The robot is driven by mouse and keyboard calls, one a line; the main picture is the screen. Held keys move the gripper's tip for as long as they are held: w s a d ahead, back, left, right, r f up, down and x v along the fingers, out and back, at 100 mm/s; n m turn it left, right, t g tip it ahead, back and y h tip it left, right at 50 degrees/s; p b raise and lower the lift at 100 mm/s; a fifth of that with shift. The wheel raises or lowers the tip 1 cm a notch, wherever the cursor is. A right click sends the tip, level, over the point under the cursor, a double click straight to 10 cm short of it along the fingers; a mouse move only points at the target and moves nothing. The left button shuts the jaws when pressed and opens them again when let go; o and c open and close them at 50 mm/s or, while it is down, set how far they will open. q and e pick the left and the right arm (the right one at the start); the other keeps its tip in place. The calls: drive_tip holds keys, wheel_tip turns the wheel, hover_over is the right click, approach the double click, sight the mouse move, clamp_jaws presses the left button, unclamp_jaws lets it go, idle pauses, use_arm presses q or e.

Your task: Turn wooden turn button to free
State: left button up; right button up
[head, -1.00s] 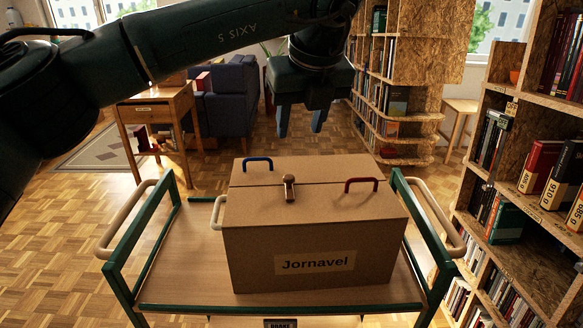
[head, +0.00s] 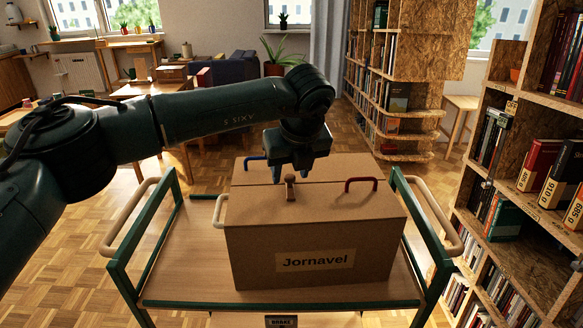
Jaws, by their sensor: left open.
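The wooden turn button (head: 290,187) sits on top of the cardboard-brown box (head: 250,245) labelled "Jornavel", across the seam between its two lid halves. It lies roughly front to back, across the seam. My left gripper (head: 290,176) points down just above and behind the turn button, with its jaws open. Its fingers partly hide the far lid and the blue handle (head: 257,158). I cannot tell whether a finger touches the button. My right gripper is not in view.
The box stands on a green-framed cart (head: 180,285) with cream side handles. A red handle (head: 361,181) rises from the near lid, right of the button. A bookshelf (head: 478,215) stands close on the right. The cart's deck left of the box is clear.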

use_arm(q)
clamp_jaws()
idle(0.4)
